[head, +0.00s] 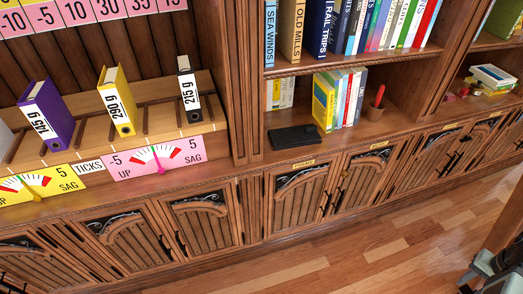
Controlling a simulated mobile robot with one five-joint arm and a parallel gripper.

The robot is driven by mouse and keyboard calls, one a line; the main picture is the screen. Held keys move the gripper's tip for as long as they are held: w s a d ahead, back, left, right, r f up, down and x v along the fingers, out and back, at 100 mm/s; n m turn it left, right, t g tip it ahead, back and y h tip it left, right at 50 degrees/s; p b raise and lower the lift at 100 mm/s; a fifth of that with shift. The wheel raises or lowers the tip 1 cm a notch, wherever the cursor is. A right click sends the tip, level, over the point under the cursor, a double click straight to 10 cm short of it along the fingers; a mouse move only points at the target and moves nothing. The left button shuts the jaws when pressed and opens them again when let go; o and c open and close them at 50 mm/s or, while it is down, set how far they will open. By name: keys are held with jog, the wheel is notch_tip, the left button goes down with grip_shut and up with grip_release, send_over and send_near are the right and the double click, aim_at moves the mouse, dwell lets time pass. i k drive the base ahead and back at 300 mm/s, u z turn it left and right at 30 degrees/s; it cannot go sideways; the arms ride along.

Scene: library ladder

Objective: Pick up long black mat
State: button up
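A flat black mat (295,137) lies on the lower shelf ledge in the middle of the head view.
A yellow book (324,102) leads the row right of the mat. A brown cup (375,112) with a red item stands further right. Purple (47,113), yellow (117,101) and black-and-white binders (189,90) stand left. Wooden cabinet doors (299,194) are below; the wooden floor (370,240) looks clear.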

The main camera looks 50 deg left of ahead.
aim_at(283, 136)
jog(key=k, duration=1.35)
jog(key=u, duration=1.9)
jog(key=i, duration=1.05)
jog(key=z, duration=0.05)
